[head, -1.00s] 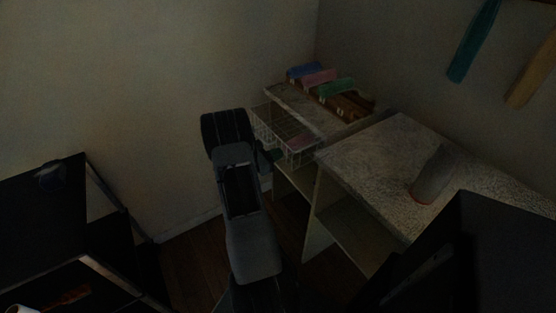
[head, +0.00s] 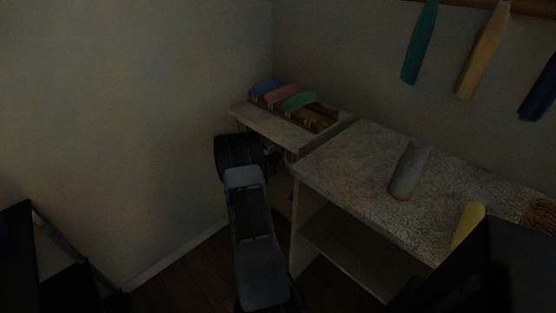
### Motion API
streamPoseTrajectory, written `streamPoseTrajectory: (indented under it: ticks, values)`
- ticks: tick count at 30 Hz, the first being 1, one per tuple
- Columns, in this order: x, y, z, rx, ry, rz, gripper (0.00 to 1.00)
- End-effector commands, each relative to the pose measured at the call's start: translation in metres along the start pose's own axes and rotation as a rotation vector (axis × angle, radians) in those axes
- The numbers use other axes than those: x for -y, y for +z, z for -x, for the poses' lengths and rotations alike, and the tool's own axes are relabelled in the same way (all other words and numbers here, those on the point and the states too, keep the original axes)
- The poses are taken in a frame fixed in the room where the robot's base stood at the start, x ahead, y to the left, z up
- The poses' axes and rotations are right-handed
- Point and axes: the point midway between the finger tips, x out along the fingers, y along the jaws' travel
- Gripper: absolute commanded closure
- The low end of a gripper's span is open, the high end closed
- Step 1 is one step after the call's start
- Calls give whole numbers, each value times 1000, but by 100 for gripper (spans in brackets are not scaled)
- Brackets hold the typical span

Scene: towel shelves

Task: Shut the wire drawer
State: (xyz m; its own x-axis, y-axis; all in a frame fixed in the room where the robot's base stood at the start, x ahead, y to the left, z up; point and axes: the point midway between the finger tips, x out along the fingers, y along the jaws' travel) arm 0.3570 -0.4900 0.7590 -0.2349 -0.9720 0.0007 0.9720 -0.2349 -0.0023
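The wire drawer is mostly hidden in the head view. It no longer stands out from the front of the small shelf unit (head: 262,124), whose pale top shows clear to its front edge. The narrow strip under that top is dark and partly covered by my arm, so I cannot tell whether the drawer is fully shut. My gripper (head: 274,161) is a dark shape beside the arm's end, just below the shelf top's front edge. Its fingers cannot be made out, nor whether it touches the drawer.
Rolled blue, pink and green towels (head: 298,101) lie in a brown rack on the unit. A speckled counter (head: 350,165) with a grey cylinder (head: 409,170) stands to the right. Towels (head: 419,42) hang on the wall. Dark furniture (head: 18,250) is at lower left.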

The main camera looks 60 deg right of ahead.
Motion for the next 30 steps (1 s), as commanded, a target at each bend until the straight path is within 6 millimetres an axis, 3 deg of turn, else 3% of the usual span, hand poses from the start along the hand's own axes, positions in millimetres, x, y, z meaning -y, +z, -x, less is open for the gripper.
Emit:
streamPoseTrajectory:
  ticks: [9, 14, 30]
  values:
    - [1, 5, -7, 7, -4, -8, 100]
    - [2, 6, 2, 7, -5, -8, 100]
    - [4, 3, 109, 4, 2, -2, 100]
